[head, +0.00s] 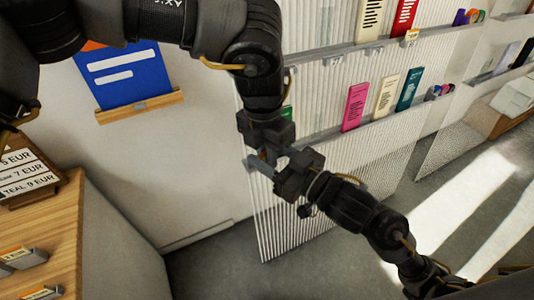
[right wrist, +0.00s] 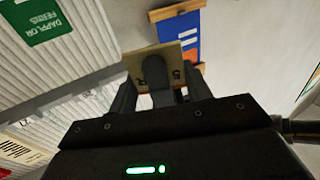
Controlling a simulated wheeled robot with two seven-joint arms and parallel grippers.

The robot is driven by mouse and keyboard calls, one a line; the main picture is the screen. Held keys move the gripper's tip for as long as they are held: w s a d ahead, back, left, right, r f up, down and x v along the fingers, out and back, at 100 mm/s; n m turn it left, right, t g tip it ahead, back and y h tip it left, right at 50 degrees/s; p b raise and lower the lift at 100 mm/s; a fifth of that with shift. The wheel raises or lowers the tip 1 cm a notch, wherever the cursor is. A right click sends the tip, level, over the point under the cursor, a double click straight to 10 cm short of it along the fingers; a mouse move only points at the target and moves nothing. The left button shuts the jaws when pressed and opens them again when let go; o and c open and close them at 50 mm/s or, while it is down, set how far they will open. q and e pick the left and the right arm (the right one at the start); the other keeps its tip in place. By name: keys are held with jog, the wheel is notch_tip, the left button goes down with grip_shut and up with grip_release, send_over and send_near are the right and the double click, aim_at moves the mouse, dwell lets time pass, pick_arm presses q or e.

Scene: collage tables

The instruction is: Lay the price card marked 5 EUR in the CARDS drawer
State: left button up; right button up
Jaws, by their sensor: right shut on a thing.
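The price card (right wrist: 134,64) is a small cream card in the right wrist view, with a 5 and part of an R visible, upside down. A dark rounded finger-like part covers its middle. My right gripper (head: 264,168) is shut on this card, raised in front of the ribbed panel; the card is hardly visible in the head view. My left gripper (head: 268,148) reaches down from above, right beside the right one. Its fingertips are hidden, so I cannot tell whether it is open or whether it touches the card. No drawer marked CARDS is in view.
A wooden counter (head: 62,225) at the left bears a price board (head: 28,178) and small card holders (head: 22,257). A blue poster (head: 125,75) hangs on the wall. Ribbed panels (head: 330,180) carry shelves of booklets (head: 355,106). Grey floor (head: 220,275) is clear below.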

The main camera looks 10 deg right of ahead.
jog(key=o, duration=1)
